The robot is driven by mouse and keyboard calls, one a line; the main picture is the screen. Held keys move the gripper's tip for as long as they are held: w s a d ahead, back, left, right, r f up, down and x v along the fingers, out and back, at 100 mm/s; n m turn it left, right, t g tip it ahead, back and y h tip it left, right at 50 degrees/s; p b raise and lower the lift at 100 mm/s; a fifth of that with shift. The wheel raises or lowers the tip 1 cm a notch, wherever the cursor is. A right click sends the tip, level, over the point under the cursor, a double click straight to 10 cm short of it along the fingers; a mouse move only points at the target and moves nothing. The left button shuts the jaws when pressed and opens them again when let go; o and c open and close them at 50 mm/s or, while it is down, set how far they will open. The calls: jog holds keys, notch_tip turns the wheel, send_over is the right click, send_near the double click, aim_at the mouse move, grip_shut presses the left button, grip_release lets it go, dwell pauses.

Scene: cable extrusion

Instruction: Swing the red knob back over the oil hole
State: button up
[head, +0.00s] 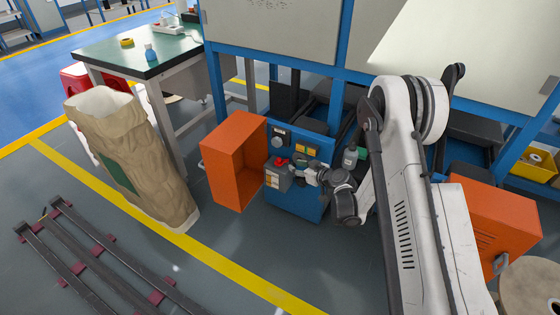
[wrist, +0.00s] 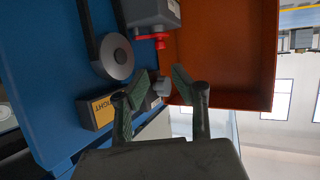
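The red knob (head: 282,162) sits on top of a small grey box (head: 277,178) fixed at the front of the blue machine. In the wrist view the red knob (wrist: 150,38) shows as a bar with a round end, just below the grey box (wrist: 155,12). My gripper (head: 300,170) is right of the knob, close to it in the picture. In the wrist view my gripper (wrist: 160,78) has its fingers apart, with the knob beyond the fingertips. A small grey round part (wrist: 163,87) shows between the fingers; I cannot tell whether they touch it. I cannot make out the oil hole.
A blue panel (wrist: 40,70) carries a grey round part (wrist: 112,57) and a yellow label (wrist: 103,108). A paper sack (head: 130,155) stands farther left.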

aim_at(280, 160)
jog(key=b+x, duration=0.3)
jog(key=x, duration=0.9)
jog(key=shift+d, duration=0.1)
grip_shut()
